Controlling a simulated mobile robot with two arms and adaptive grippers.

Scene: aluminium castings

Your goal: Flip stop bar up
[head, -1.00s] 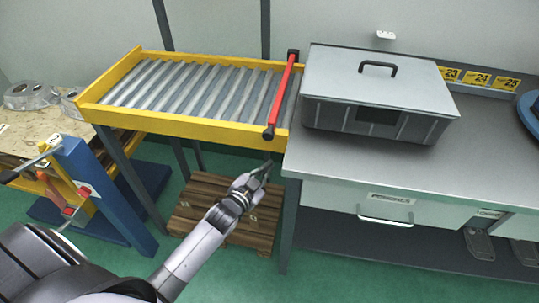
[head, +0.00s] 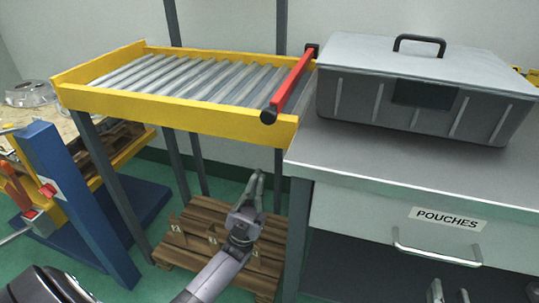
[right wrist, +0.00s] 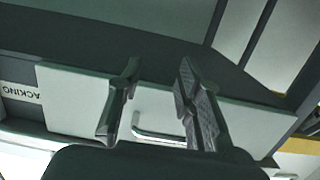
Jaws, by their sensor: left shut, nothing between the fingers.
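The stop bar (head: 293,83) is a red bar with black ends. It lies across the right end of the yellow-framed roller conveyor (head: 190,109), low along the frame top. My left gripper (head: 255,181) is shut and empty, its fingers pointing up. In the picture it is below the bar's near end and the conveyor's front rail, apart from both. My right gripper (right wrist: 159,75) is open and empty in the right wrist view, with a drawer handle (right wrist: 158,130) showing between its fingers.
A grey lidded case (head: 345,95) stands on the metal bench (head: 400,178) right of the bar. The bench's front-left corner is close to my left gripper. A wooden pallet (head: 185,250) lies on the floor below. A blue post (head: 75,200) stands at left.

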